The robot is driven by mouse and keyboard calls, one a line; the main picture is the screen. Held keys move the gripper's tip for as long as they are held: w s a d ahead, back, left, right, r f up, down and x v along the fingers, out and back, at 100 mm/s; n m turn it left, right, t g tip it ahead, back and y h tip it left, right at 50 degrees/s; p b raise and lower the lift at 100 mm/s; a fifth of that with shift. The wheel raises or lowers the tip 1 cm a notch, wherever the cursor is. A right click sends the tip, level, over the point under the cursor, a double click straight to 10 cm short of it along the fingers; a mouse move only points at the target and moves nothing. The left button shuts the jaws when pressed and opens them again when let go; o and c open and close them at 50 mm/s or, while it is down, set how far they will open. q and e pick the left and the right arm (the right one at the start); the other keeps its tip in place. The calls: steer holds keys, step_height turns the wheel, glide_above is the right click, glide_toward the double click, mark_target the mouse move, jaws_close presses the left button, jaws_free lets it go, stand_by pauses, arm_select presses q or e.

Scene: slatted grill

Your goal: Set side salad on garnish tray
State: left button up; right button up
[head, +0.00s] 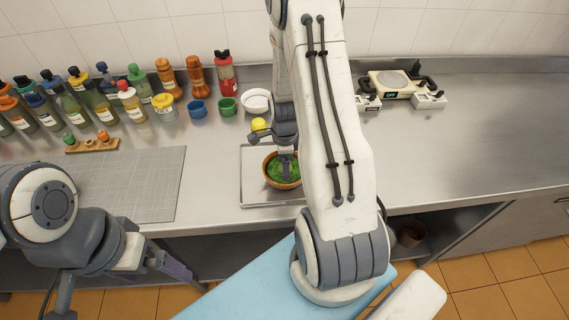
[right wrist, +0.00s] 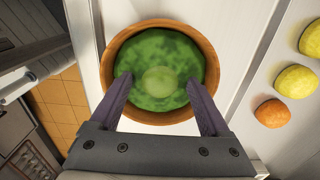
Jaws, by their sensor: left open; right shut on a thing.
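The side salad (head: 274,178) is a brown bowl filled with green. It is over the pale garnish tray (head: 252,198); I cannot tell whether it touches the tray. My right gripper (head: 286,163) reaches down into it and is shut on it. In the right wrist view the side salad (right wrist: 143,53) looks upright, with the dark fingers of my right gripper (right wrist: 160,82) on both sides of a pale green round patch in its middle. My left gripper (head: 176,268) is open, in front of the counter at lower left, away from the salad. My right arm hides part of the tray's right side.
Yellow and orange fruits (right wrist: 296,81) lie beside the tray. A white bowl (head: 256,101), a blue cup (head: 197,108), a green cup (head: 228,106) and several bottles (head: 103,104) stand behind. A grey mat (head: 130,185) lies left.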

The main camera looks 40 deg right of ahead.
steer(key=shift+f, duration=0.2)
steer(key=shift+f, duration=0.15)
steer(key=o, duration=1.5)
steer(key=shift+r, duration=0.25)
step_height(320, 180, up, 12)
steer(key=shift+b, duration=1.25)
step_height(320, 180, down, 11)
steer(key=shift+f+p, duration=0.1)
steer(key=shift+p, duration=1)
